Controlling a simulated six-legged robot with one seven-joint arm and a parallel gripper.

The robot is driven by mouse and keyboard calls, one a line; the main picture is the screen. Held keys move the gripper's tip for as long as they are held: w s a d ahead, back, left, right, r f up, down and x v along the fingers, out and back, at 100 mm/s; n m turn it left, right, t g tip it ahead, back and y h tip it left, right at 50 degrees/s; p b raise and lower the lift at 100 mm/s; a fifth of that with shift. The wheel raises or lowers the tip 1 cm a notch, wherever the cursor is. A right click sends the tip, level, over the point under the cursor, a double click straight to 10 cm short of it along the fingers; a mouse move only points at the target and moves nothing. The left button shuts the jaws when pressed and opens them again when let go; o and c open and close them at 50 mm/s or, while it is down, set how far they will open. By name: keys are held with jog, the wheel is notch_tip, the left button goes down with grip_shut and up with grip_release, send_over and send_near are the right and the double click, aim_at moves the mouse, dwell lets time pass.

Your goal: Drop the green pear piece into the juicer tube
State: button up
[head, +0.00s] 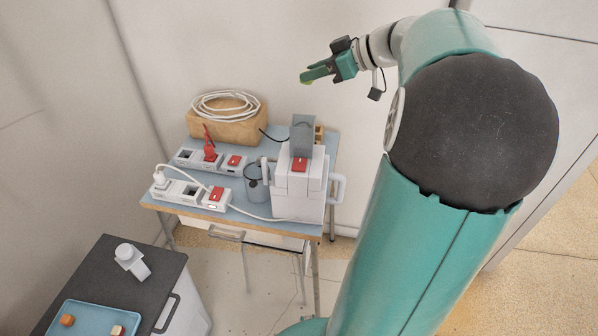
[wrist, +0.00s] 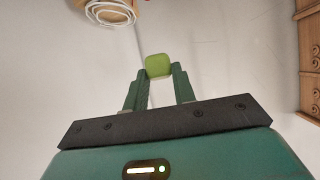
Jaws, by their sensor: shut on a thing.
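My gripper (head: 318,75) is raised above and to the right of the juicer in the head view, over the back of the small blue table. It is shut on the green pear piece (wrist: 158,65), a small rounded block held between the fingertips in the wrist view. The tube's opening cannot be made out clearly.
The blue table (head: 240,205) also bears a grey jug (head: 256,180), white power strips (head: 188,192) with red switches, and a cardboard-coloured box (head: 226,127) with a white cable coil. A dark-topped cabinet (head: 165,268) at lower left holds a blue tray (head: 75,313) with food pieces.

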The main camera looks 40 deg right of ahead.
jog(key=f, duration=0.3)
jog(key=s+f, duration=0.1)
jog(key=f, duration=0.1)
jog(key=shift+f, duration=0.35)
jog(key=o, duration=1)
jog(key=shift+s+d+r, duration=0.1)
jog(key=shift+d, duration=0.05)
jog(key=v, duration=1.3)
jog(key=shift+s+r, duration=0.1)
jog(key=shift+s, duration=0.2)
